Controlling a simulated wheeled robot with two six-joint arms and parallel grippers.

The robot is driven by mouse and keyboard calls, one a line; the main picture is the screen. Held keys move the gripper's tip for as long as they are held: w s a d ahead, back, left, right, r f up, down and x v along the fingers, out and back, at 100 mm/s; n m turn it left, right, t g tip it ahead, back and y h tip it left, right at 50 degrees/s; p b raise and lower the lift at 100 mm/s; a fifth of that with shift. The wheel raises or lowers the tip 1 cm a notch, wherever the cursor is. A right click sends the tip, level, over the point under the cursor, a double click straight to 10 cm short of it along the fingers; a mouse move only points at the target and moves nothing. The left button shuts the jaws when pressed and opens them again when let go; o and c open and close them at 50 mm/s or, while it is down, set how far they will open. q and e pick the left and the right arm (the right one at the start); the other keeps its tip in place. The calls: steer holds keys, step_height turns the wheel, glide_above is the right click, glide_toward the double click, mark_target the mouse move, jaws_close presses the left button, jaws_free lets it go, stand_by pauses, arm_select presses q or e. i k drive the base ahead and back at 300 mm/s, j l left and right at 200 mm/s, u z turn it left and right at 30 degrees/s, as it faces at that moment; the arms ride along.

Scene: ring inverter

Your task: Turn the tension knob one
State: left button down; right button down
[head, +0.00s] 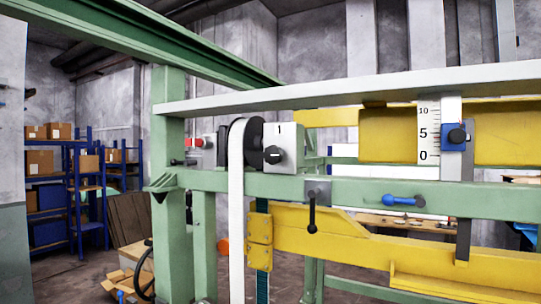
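A black knob (273,155) with a pale pointer mark sits on the front of a light grey box (290,135). The digit 1 is printed above the knob. The box stands on the green rail, beside a black roller (254,135) with a white belt (237,200) hanging over it. Farther right, a dark round knob (457,136) on a blue slider (446,138) stands next to a white scale (428,132) marked 0, 5 and 10. No label in view says which knob is for tension. Neither of my grippers is in view.
Green rails and posts (168,200) frame the machine. A black lever (312,212) hangs below the rail, and a blue handle (404,200) lies along it. Yellow beams (350,245) cross behind. A red button (196,142) is left of the roller. Blue shelves with boxes stand far left.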

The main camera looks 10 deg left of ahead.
mark_target(273, 154)
steer(key=i+j+u, duration=0.15)
steer(key=u, duration=0.3)
steer(key=i+u, duration=0.3)
steer(key=u, duration=0.15)
